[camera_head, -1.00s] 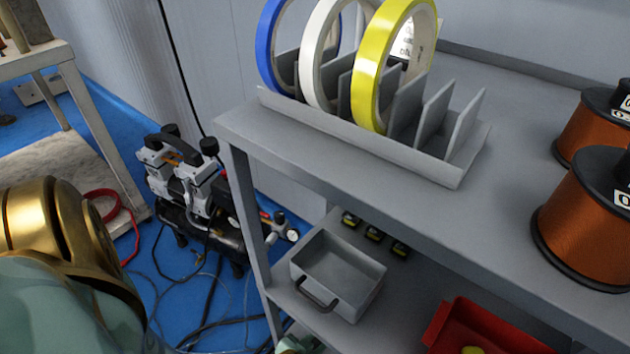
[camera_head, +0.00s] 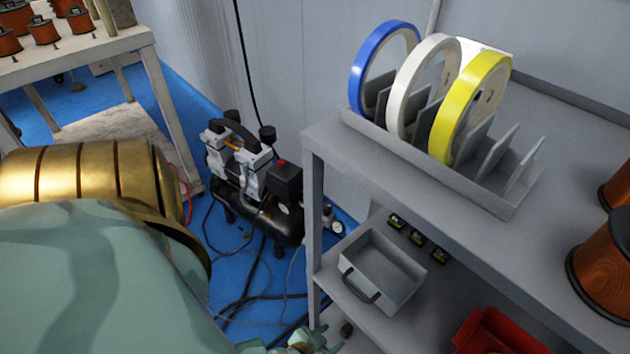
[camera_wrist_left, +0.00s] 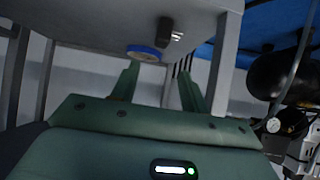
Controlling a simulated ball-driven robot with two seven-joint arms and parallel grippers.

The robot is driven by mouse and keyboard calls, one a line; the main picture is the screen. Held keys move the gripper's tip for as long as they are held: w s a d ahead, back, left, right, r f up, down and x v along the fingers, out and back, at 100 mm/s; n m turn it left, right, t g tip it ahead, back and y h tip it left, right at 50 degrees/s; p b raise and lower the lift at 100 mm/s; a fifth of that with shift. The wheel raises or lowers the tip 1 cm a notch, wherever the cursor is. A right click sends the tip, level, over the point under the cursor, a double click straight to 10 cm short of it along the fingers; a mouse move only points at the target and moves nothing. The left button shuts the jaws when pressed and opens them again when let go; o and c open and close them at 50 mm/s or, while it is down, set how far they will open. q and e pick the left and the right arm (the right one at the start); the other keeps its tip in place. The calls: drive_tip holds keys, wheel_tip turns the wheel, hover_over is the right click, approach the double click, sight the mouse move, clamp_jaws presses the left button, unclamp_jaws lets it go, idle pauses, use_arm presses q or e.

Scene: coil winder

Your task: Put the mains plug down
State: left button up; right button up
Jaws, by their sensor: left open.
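My left gripper (camera_head: 312,338) shows only in part at the bottom edge of the head view, by the front corner of the lower shelf (camera_head: 372,338). In the left wrist view its two green fingers (camera_wrist_left: 158,82) stand apart with nothing held between them. A small dark object, which may be the mains plug, lies beside the gripper in the head view (camera_head: 346,328). A dark block-shaped object on a grey surface, beyond the fingertips in the left wrist view (camera_wrist_left: 170,34), may be the same plug; I cannot be sure. My right gripper is not in view.
A grey metal bin (camera_head: 385,268) stands on the lower shelf, with a red bin (camera_head: 495,335) to its right. Tape rolls stand in a rack (camera_head: 430,165) on the top shelf. A compressor (camera_head: 262,190) and cables (camera_head: 262,290) are on the blue floor, left of the shelf.

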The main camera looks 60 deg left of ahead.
use_arm(q)
drive_tip(key=s+r+m+g, duration=0.5)
drive_tip(key=s+r, duration=0.1)
drive_tip(key=s, duration=0.6)
drive_tip(key=s+a+r+m+g, duration=0.1)
drive_tip(key=s+r+m+g, duration=0.4)
drive_tip(key=s, duration=0.7)
drive_tip(key=shift+a+r+m+p, duration=0.25)
drive_tip(key=shift+r+m+p, duration=0.05)
drive_tip(key=shift+r+p, duration=0.15)
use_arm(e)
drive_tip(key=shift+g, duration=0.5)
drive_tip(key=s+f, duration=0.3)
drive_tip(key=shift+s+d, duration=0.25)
use_arm(q)
drive_tip(key=shift+f, duration=0.1)
